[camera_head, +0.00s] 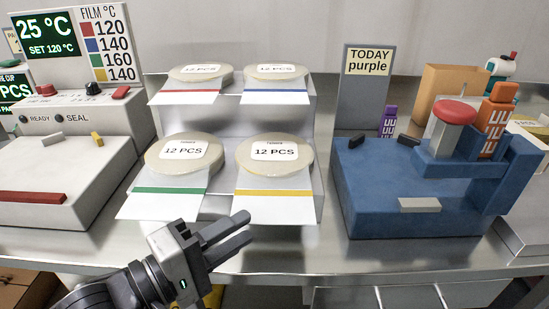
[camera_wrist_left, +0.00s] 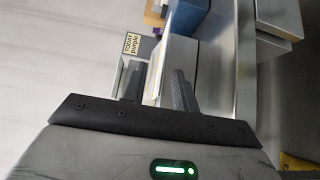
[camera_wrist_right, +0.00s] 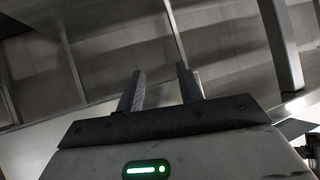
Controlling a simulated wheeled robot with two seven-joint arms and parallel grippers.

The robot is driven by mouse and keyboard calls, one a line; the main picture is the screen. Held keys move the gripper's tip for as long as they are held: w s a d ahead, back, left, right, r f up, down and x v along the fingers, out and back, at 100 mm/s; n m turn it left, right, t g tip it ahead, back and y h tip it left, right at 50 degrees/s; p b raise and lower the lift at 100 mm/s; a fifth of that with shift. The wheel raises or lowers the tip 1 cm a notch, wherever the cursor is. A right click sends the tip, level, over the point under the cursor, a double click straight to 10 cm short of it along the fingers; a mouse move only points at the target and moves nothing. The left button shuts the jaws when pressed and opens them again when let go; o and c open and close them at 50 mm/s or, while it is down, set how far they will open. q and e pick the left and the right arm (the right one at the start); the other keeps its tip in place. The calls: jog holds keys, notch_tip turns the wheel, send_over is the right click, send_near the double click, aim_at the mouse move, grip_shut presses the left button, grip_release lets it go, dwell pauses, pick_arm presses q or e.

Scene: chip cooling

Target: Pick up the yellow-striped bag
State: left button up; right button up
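The yellow-striped bag (camera_head: 274,207) is white with a yellow stripe. It lies at the front right of the stepped metal rack, under a round pale disc (camera_head: 274,154) labelled "12 PCS". My left gripper (camera_head: 247,226) is in front of the rack, close below the bag's front edge, with its fingers pointing right. Its fingers also show in the left wrist view (camera_wrist_left: 156,66), spread apart. A pale edge shows between them there; I cannot tell whether it is the bag. My right gripper (camera_wrist_right: 159,68) is open and empty, facing metal shelving. It is not seen in the head view.
Green-striped (camera_head: 163,204), red-striped (camera_head: 188,97) and blue-striped (camera_head: 276,97) bags share the rack. A sealing machine (camera_head: 60,165) stands left. A blue press (camera_head: 385,200) stands right, with a "TODAY purple" sign (camera_head: 367,62) behind it. The metal counter edge (camera_head: 330,268) runs in front.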

aim_at(250, 224)
pick_arm(q)
jog(key=shift+x, duration=2.95)
jog(key=shift+w+a+f, duration=0.1)
jog(key=shift+a, duration=0.05)
grip_shut()
